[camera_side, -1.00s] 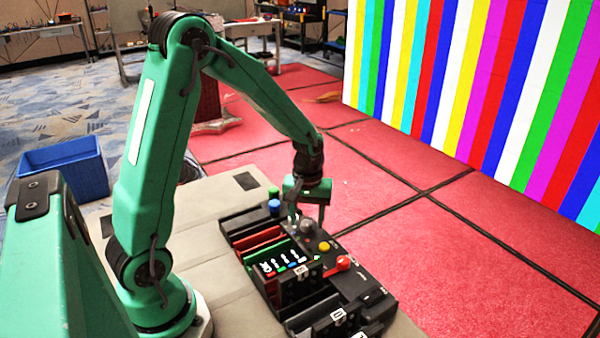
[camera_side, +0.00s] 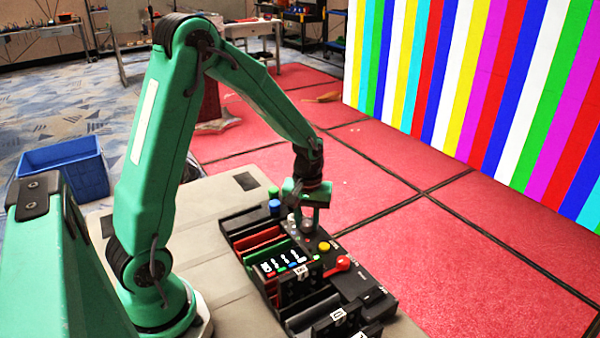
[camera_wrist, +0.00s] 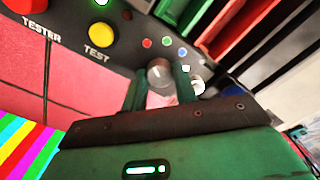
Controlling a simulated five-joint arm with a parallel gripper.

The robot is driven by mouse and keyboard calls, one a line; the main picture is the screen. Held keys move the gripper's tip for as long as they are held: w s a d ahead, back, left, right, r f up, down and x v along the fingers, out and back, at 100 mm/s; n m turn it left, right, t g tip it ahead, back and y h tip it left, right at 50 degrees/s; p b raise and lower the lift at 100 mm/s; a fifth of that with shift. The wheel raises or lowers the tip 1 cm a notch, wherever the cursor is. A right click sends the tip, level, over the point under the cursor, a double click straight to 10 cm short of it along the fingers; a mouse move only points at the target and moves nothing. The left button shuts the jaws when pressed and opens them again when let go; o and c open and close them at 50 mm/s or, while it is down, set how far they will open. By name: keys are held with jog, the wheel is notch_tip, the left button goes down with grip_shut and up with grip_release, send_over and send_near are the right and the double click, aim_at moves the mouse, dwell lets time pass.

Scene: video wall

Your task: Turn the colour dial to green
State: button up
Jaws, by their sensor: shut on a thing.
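The colour dial is a round grey knob (camera_side: 308,226) on the black control panel (camera_side: 362,284). In the wrist view the dial (camera_wrist: 160,72) sits between the two green fingers of my gripper (camera_wrist: 160,88), which is shut on it. In the side view my gripper (camera_side: 306,224) points down over the panel, with its fingers around the dial. Small red (camera_wrist: 147,43), green (camera_wrist: 167,41) and blue (camera_wrist: 182,51) dots lie beside the dial. I cannot tell which colour the dial points to.
A yellow TEST button (camera_side: 323,246) and a red knob (camera_side: 343,263) sit nearby on the panel. Blue (camera_side: 274,207) and green (camera_side: 273,192) caps stand behind the gripper. The video wall (camera_side: 480,90) shows many-coloured stripes. Red floor lies clear to the right.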

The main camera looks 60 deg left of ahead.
jog(key=m, duration=0.4)
jog(key=shift+m, duration=1.8)
jog(key=o, duration=1)
jog(key=shift+c, duration=0.2)
jog(key=shift+r, duration=0.2)
